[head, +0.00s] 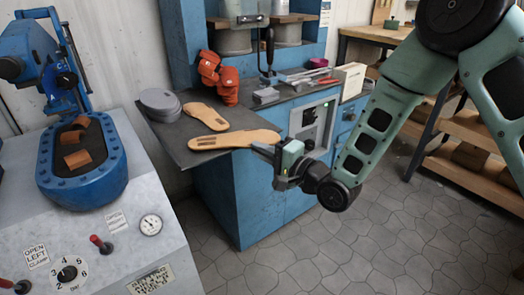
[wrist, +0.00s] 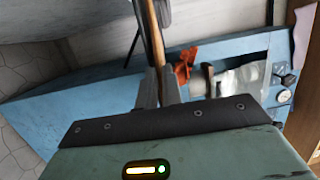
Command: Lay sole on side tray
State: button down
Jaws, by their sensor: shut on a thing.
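A tan sole (head: 234,140) with dark slots is held at its right end by my gripper (head: 262,148), which is shut on it. The sole lies roughly flat over the front part of the dark side tray (head: 178,143); I cannot tell whether it touches the tray. A second tan sole (head: 206,116) lies on the tray just behind it. In the wrist view the held sole (wrist: 153,35) shows edge-on as a thin brown strip between the fingers of my gripper (wrist: 158,85).
Grey rounded pieces (head: 160,103) sit at the tray's back left. Orange gloves (head: 219,77) hang behind the tray on the blue press (head: 185,50). A blue clamp machine (head: 88,185) stands at left, wooden shelves (head: 470,170) at right. The floor between is clear.

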jog(key=shift+f+b, duration=0.3)
jog(key=shift+f, duration=0.1)
dwell(0.3)
jog(key=c, duration=1.2)
grip_release()
jog(key=shift+c, duration=0.2)
jog(key=v, duration=0.8)
dwell(0.6)
jog(key=o, duration=0.6)
jog(key=shift+c, duration=0.2)
